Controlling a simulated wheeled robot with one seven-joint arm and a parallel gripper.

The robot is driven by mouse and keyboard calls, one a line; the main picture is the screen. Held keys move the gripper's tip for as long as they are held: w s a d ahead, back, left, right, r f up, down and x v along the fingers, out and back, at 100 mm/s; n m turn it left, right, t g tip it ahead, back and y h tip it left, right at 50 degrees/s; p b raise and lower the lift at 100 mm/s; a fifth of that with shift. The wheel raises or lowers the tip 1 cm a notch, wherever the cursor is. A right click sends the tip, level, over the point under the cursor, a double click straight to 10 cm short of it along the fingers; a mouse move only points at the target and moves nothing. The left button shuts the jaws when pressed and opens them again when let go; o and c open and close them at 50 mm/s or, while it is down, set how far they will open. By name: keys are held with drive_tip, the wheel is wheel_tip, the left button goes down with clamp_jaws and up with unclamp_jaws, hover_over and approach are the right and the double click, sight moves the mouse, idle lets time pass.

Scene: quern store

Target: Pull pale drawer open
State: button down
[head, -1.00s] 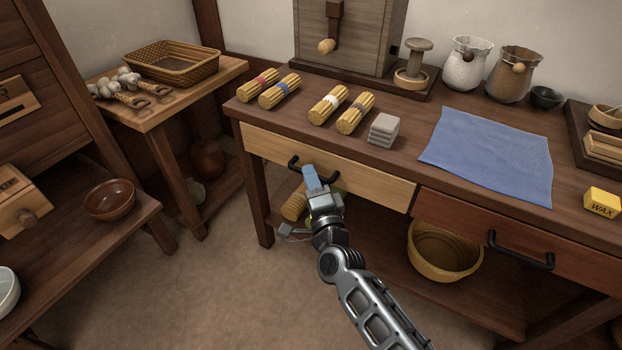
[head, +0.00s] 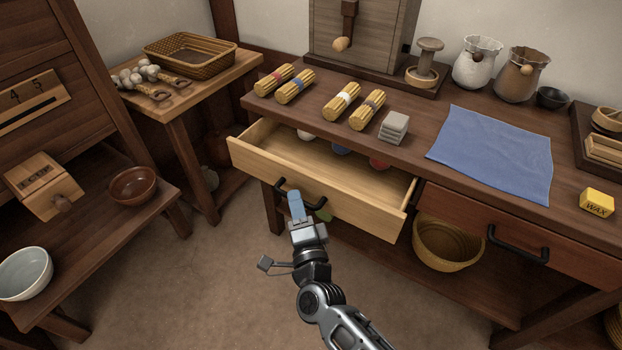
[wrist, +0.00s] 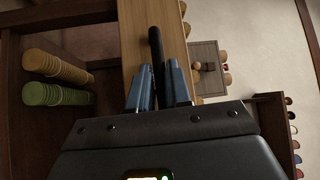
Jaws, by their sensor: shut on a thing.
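The pale drawer (head: 350,212) sits in the left half of the dark worktable and is pulled out, its inside showing. White, blue and red round things lie toward its back, partly hidden by the tabletop. Its black bar handle (head: 318,203) is on the front. My gripper (head: 296,203) is at the handle, its blue fingers shut on it. In the wrist view the black handle (wrist: 156,48) runs between the two blue fingers (wrist: 158,88), against the pale drawer front (wrist: 136,45).
A closed red-brown drawer (head: 480,228) with a black handle is on the right. Straw bundles (head: 341,102), a grey block stack (head: 394,127) and a blue cloth (head: 490,155) lie on the tabletop. A round basket (head: 447,245) stands below. The floor (head: 200,290) in front is clear.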

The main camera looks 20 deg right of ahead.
drive_tip(key=s+a+p, duration=0.1)
drive_tip(key=s+a, duration=0.6)
drive_tip(key=a, duration=0.2)
drive_tip(key=shift+a+p, duration=0.25)
drive_tip(key=shift+p, duration=0.05)
drive_tip(key=shift+f, duration=0.1)
drive_tip(key=c, duration=1.1)
unclamp_jaws()
drive_tip(key=s, duration=0.5)
drive_tip(key=s+a+f, duration=0.1)
drive_tip(key=s, duration=0.1)
drive_tip(key=shift+s, duration=0.3)
